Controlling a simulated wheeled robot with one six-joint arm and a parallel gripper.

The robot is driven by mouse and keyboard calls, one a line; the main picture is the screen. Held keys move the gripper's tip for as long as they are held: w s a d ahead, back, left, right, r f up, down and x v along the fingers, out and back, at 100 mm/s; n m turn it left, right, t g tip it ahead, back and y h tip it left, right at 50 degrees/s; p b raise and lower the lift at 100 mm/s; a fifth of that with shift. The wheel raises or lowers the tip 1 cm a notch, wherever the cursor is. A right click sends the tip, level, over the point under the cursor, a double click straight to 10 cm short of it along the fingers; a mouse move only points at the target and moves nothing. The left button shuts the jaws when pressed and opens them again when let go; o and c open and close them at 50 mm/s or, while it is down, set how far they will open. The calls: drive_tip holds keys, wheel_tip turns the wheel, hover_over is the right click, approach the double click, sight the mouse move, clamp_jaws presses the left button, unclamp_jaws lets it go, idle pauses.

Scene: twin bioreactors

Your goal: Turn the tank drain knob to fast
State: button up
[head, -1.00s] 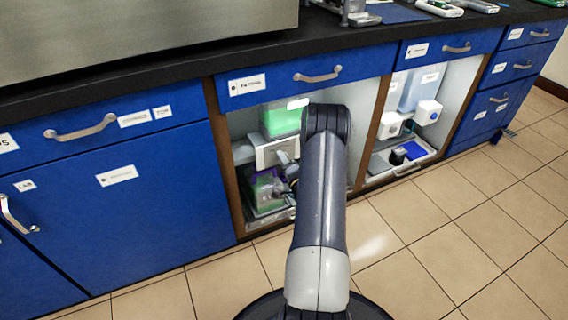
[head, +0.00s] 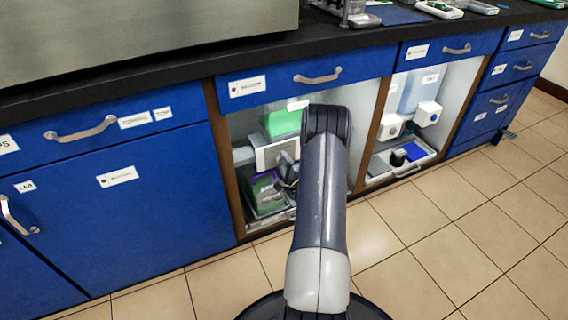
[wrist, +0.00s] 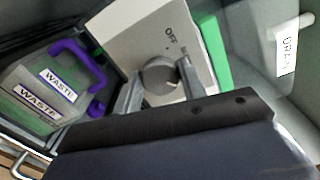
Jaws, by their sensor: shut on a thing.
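The drain knob (wrist: 158,74) is a round grey dial on the face of a pale control box (wrist: 135,30). The box also shows in the head view (head: 268,154), inside the left open cabinet. "OFF" is printed beside the knob, with another small mark I cannot read. My gripper (wrist: 160,84) has one finger on each side of the knob and is shut on it. Which setting the knob points to is unclear. In the head view my arm hides most of the gripper and the knob. A green tank (head: 284,122) stands behind the box.
A clear waste container (wrist: 45,95) with a purple handle and "WASTE" labels sits left of the box in the wrist view, in a tray. Cabinet walls enclose the space closely. A second open bay (head: 410,115) holds a similar setup. The tiled floor is clear.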

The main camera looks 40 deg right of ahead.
drive_tip(key=o, duration=1)
drive_tip(key=p+v, duration=0.3)
drive_tip(key=v, duration=0.7)
drive_tip(key=shift+s+a, duration=0.15)
drive_tip(key=shift+s, duration=0.2)
drive_tip(key=b+x, duration=0.3)
drive_tip(key=x, duration=0.7)
drive_tip(key=shift+w, duration=0.4)
drive_tip(key=shift+d, duration=0.2)
